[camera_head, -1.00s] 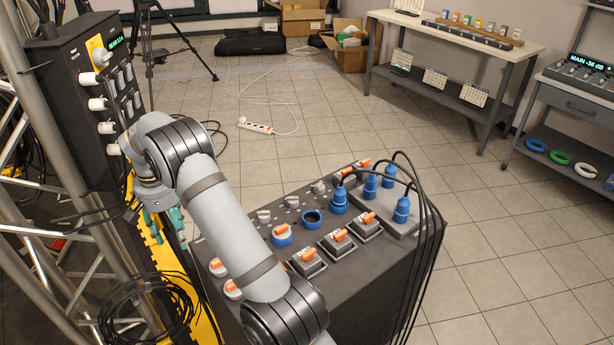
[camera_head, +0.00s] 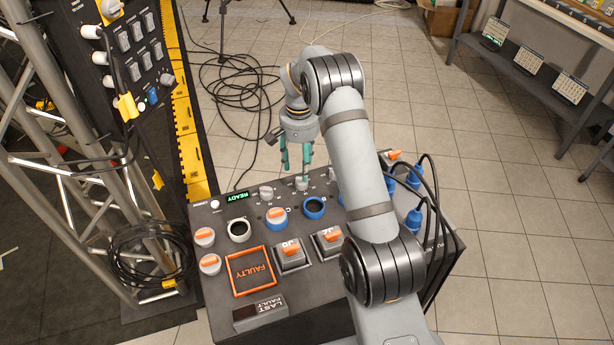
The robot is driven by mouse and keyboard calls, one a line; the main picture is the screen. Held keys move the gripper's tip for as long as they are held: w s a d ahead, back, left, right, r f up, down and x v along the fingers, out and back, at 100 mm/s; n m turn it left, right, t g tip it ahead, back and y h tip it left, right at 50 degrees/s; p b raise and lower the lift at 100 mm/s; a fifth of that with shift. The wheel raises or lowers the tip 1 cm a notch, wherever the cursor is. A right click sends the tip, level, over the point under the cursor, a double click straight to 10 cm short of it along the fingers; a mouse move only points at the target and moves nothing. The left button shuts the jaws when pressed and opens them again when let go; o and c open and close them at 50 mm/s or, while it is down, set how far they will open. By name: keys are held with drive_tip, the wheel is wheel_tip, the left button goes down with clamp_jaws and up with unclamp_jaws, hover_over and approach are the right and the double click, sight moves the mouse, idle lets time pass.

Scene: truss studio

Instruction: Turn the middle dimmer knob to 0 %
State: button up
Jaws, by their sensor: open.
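Three small pale dimmer knobs sit in a row along the far part of the dark grey console (camera_head: 215,285). The left knob (camera_head: 267,192) shows clearly. The middle knob (camera_head: 301,183) shows just below my gripper's fingers. The right knob (camera_head: 333,173) is partly hidden beside my arm. My gripper (camera_head: 297,166) points down with its two teal fingers apart and nothing between them. It appears to be above or just behind the middle knob; whether it touches the knob cannot be told. The knobs' settings are too small to read.
The console also bears a READY display (camera_head: 238,197), a FAULTY tile (camera_head: 252,272), grey switch blocks (camera_head: 291,255), orange-handled rotary switches and blue plugs (camera_head: 413,219) with black cables. A truss and a rack panel (camera_head: 130,60) stand at the left. Coiled cable (camera_head: 235,82) lies on the floor behind.

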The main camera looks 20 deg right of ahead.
drive_tip(key=f+p, duration=0.1)
drive_tip(key=f, duration=0.5)
drive_tip(key=shift+d+f, duration=0.2)
drive_tip(key=shift+c, duration=1.3)
drive_tip(key=c, duration=0.9)
